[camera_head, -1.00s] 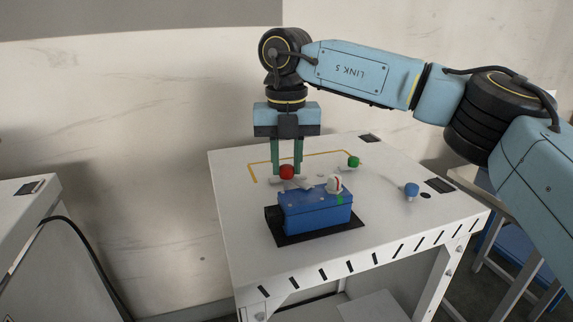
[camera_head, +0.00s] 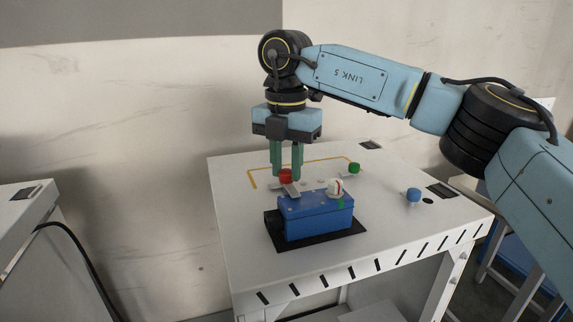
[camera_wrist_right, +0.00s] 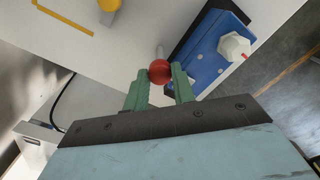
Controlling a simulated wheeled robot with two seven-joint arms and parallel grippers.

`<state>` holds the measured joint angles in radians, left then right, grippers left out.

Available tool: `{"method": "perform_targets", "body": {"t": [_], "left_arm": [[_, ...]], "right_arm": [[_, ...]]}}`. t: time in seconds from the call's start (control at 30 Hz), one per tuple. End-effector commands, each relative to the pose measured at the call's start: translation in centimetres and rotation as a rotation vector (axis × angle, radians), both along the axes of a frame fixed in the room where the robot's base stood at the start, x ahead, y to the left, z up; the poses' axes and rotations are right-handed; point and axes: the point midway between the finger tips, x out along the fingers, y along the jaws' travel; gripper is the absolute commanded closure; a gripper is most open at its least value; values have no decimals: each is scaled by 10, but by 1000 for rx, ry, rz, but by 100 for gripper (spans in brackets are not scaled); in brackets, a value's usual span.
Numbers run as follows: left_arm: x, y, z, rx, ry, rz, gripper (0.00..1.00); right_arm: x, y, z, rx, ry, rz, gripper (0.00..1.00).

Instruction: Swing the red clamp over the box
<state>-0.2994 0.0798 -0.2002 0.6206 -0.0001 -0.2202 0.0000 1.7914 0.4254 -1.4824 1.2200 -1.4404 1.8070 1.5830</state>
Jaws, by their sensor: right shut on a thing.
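The red clamp's round red knob (camera_head: 285,176) is at the back left of the blue box (camera_head: 318,220). Its grey metal arm (camera_head: 291,189) points forward across the box's back left top edge. My right gripper (camera_head: 287,174) points down with its green fingers shut on the red knob. In the right wrist view the red knob (camera_wrist_right: 159,71) sits between the fingertips, and the blue box (camera_wrist_right: 208,48) is just to the right. The fingers partly hide the clamp's base. My left gripper is not in view.
The box stands on a black mat (camera_head: 345,237) on the white table (camera_head: 240,215). A white knob (camera_head: 335,187) is on the box top. A green knob (camera_head: 354,168) and a blue knob (camera_head: 413,194) stand to the right. Yellow tape (camera_head: 252,180) marks the table behind.

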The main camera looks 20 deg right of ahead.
Motion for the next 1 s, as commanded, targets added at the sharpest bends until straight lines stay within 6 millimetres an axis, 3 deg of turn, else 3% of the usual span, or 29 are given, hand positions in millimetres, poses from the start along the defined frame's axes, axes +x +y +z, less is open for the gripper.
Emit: {"method": "perform_targets", "body": {"t": [0.33, 0.37, 0.5, 0.83, 1.0], "left_arm": [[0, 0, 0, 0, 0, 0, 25], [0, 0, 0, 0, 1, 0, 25], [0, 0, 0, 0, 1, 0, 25], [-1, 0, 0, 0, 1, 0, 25], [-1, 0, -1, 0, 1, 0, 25]], "right_arm": [[0, 0, 1, 0, -1, -5, 97], [0, 0, 1, 0, -1, -5, 72], [0, 0, 1, 0, -1, -4, 54], [0, 0, 3, 1, -1, -3, 53], [0, 0, 23, 1, -3, -4, 53]]}}
